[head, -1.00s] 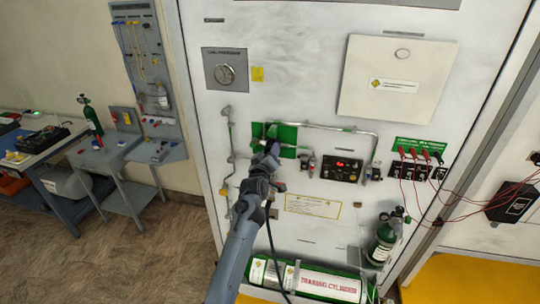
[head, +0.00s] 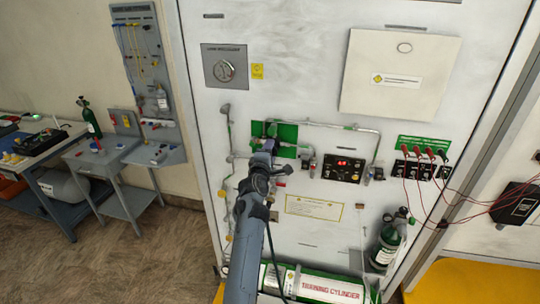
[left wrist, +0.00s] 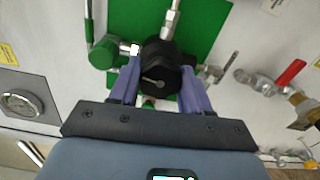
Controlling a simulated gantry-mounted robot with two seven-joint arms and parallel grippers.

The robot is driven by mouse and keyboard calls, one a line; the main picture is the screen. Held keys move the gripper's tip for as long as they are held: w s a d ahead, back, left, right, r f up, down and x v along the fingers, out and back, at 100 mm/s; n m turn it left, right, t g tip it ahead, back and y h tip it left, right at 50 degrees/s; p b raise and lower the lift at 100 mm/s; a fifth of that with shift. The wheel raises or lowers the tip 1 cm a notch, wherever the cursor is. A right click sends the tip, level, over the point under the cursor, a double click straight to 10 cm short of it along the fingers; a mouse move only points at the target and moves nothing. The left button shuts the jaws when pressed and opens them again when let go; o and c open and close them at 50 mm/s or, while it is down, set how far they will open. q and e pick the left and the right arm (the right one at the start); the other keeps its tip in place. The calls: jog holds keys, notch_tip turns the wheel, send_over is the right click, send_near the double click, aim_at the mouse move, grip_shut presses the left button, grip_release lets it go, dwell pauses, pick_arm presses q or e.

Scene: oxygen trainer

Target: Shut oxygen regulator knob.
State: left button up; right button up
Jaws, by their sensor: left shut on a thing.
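The black oxygen regulator knob (left wrist: 155,52) sits in front of a green plate (left wrist: 218,15) on the white panel. It shows in the left wrist view with a small light-coloured lever or mark on its face. My left gripper (left wrist: 162,72) has its two purple fingers on either side of the knob and is shut on it. In the head view my left gripper (head: 267,148) reaches up to the green plate (head: 288,131) and hides most of the knob. My right gripper is in neither view.
Pipes (head: 330,126) and a control box with a red display (head: 343,168) lie right of the gripper. A red-handled valve (left wrist: 290,72) is close on the right in the wrist view. A training cylinder (head: 320,287) lies below. Red cables (head: 430,185) hang at far right.

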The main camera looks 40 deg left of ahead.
pick_arm(q)
jog(key=shift+s+a+r+n+b, duration=0.15)
jog(key=shift+n+b, duration=0.25)
jog(key=shift+n, duration=0.7)
jog(key=shift+a, duration=0.1)
jog(key=o, duration=1.1)
jog(key=shift+c, duration=0.2)
jog(key=shift+d, duration=0.2)
